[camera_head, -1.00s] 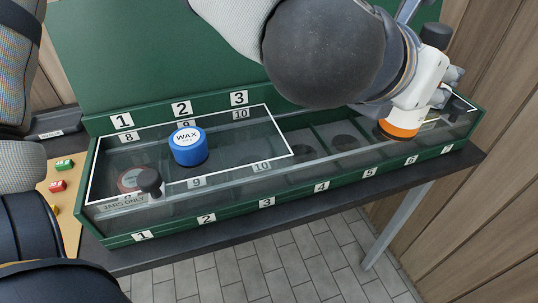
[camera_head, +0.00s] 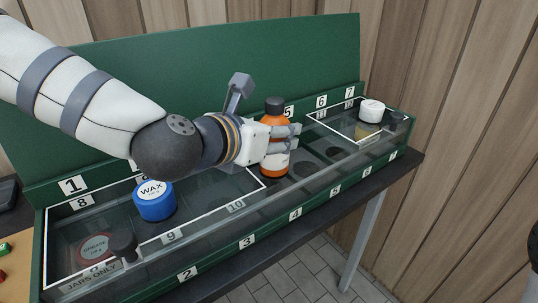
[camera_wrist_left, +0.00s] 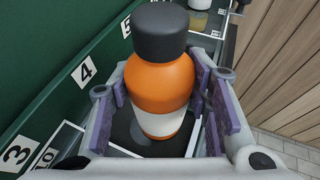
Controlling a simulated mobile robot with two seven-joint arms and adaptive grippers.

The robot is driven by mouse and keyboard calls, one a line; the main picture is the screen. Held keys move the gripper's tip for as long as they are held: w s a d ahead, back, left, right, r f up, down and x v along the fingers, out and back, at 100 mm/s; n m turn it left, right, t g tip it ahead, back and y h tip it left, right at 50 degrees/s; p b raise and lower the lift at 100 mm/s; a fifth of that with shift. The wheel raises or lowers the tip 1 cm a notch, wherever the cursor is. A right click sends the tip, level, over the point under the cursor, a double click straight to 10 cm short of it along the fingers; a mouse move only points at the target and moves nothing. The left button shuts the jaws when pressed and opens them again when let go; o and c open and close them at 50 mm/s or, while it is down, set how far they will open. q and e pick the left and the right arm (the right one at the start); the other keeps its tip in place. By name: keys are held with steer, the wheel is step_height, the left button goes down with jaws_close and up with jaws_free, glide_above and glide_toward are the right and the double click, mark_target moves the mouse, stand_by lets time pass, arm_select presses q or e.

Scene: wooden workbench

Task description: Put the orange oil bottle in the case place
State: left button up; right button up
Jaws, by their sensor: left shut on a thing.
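The orange oil bottle (camera_head: 274,135) has a black cap and a white label and stands upright. It also shows in the left wrist view (camera_wrist_left: 160,88). My left gripper (camera_head: 287,142) is shut on it, with purple-padded fingers on both sides. The bottle is over the middle of the green case (camera_head: 215,243), behind front number 4 in the picture. A dark round recess (camera_wrist_left: 124,128) shows around its base in the left wrist view. I cannot tell whether the base is in it or above it. My right gripper is not in view.
A glass lid with a white outline and a dark knob (camera_head: 122,243) covers the left part; a blue wax jar (camera_head: 154,201) stands on it. A white-topped jar (camera_head: 371,110) stands at the right end. Round recesses (camera_head: 334,151) right of the bottle are empty.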

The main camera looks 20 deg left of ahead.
arm_select(q)
steer(key=f, duration=0.2)
steer(key=w+a+f, duration=0.1)
steer(key=f, duration=0.1)
steer(key=w+f+b, duration=0.1)
steer(key=shift+a+f, duration=0.4)
steer(key=shift+f, duration=0.2)
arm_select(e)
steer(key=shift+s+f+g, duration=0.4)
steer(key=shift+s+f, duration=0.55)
arm_select(q)
steer(key=shift+f, duration=0.15)
steer(key=o, duration=1.5)
